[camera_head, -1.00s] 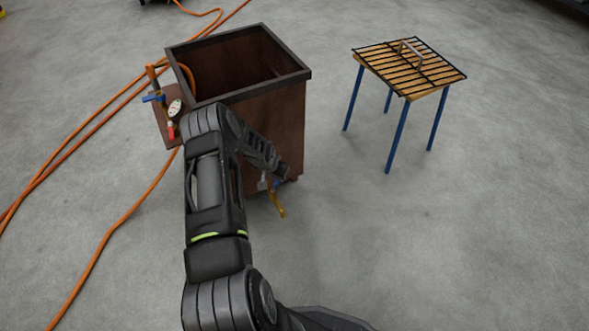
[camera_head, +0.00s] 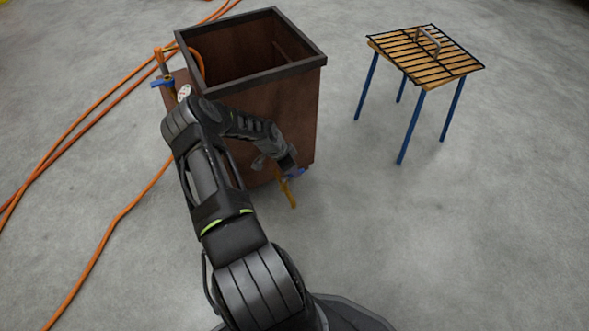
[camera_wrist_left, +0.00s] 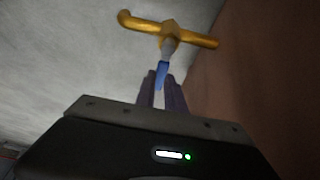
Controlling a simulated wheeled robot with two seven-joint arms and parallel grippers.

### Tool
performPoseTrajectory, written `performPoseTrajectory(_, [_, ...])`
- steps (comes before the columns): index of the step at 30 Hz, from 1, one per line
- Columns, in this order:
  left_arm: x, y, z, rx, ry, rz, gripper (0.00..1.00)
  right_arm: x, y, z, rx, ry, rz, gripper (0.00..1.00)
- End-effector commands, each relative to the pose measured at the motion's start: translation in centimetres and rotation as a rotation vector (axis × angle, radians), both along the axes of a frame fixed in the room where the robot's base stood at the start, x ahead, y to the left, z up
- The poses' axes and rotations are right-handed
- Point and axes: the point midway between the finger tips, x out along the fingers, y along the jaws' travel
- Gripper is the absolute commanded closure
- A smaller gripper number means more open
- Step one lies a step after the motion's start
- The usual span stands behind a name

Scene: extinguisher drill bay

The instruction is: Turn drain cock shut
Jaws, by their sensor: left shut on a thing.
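The drain cock (camera_head: 288,190) is a brass valve low on the brown metal tank (camera_head: 290,115), with a spout hanging down. In the left wrist view the brass body (camera_wrist_left: 170,33) runs across the picture from the tank wall, and its blue lever (camera_wrist_left: 162,74) points toward my gripper. My left gripper (camera_head: 294,171) reaches down along the tank's front to the cock. In the wrist view its fingers (camera_wrist_left: 160,88) are shut on the end of the blue lever. The fingers partly hide the lever. My right gripper is not in view.
A slatted table (camera_head: 425,57) with blue legs and a handled grate stands right of the tank. A gauge and another blue-handled valve (camera_head: 162,84) are on the tank's left side. Orange hoses (camera_head: 105,108) lie on the floor at left. The floor at right front is clear.

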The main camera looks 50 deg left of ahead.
Motion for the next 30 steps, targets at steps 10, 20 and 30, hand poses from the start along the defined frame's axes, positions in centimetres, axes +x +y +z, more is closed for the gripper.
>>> performPoseTrajectory(10, [-0.02,-0.06,-0.04,0.001,0.001,-0.009,1.00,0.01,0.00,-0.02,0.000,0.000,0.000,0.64])
performPoseTrajectory(20, [-0.02,-0.06,-0.04,0.000,0.001,-0.008,0.64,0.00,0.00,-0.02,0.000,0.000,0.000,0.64])
performPoseTrajectory(30, [-0.18,0.02,0.48,0.001,0.001,-0.006,0.64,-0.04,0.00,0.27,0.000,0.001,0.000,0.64])
